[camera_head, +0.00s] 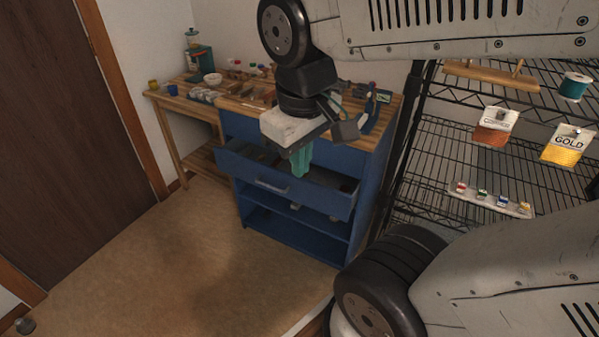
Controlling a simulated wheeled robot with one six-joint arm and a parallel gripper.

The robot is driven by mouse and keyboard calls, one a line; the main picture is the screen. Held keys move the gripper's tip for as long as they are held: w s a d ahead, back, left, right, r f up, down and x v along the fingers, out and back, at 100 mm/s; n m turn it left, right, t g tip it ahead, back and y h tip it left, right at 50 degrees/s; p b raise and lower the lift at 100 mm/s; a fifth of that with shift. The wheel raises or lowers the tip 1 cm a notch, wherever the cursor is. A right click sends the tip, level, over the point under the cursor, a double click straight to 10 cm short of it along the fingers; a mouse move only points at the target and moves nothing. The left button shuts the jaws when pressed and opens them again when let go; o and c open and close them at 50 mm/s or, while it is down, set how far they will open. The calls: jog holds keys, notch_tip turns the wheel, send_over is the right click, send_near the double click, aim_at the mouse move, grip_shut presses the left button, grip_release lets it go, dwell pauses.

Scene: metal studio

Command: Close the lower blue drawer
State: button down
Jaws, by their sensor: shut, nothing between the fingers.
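The blue drawer (315,194) of the blue workbench cabinet is pulled out, with its front panel and pale handle (271,187) facing the lower left. Dark items lie inside it. My gripper (299,170) points down with its teal fingers together and nothing between them. In the picture it overlaps the open drawer, in front of the cabinet. I cannot tell whether the fingertips touch the drawer or are inside it. My gripper hides part of the cabinet face and drawer interior.
Open blue shelves (290,233) lie below the drawer. The wooden worktop (225,103) holds several tools and containers. A black wire rack (430,150) with labelled packets stands close on the right. A brown door (60,130) is at left. The floor (190,255) before the cabinet is clear.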

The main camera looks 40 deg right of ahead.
jog(key=w+d+f+n+h, duration=0.1)
jog(key=w+d+f+n, duration=0.3)
jog(key=w, duration=0.4)
jog(key=w+d+f+n+h, duration=0.1)
jog(key=w+d+f+n, duration=0.3)
jog(key=w, duration=0.3)
jog(key=w+d+f+n+h, duration=0.2)
jog(key=w+d+f+n, duration=0.25)
jog(key=w, duration=0.35)
jog(key=n, duration=0.8)
send_near(290, 177)
jog(key=s+a+r, duration=0.3)
jog(key=s+a, duration=0.1)
jog(key=a, duration=0.1)
jog(key=shift+y, duration=0.3)
jog(key=x, duration=0.3)
jog(key=d+x, duration=0.1)
jog(key=x, duration=0.3)
jog(key=w+d+r+x, duration=0.1)
jog(key=x, duration=0.3)
jog(key=shift+w+f, duration=0.15)
jog(key=shift+f, duration=0.1)
jog(key=shift+w+d+n, duration=0.25)
jog(key=shift+d, duration=0.45)
jog(key=shift+w, duration=0.1)
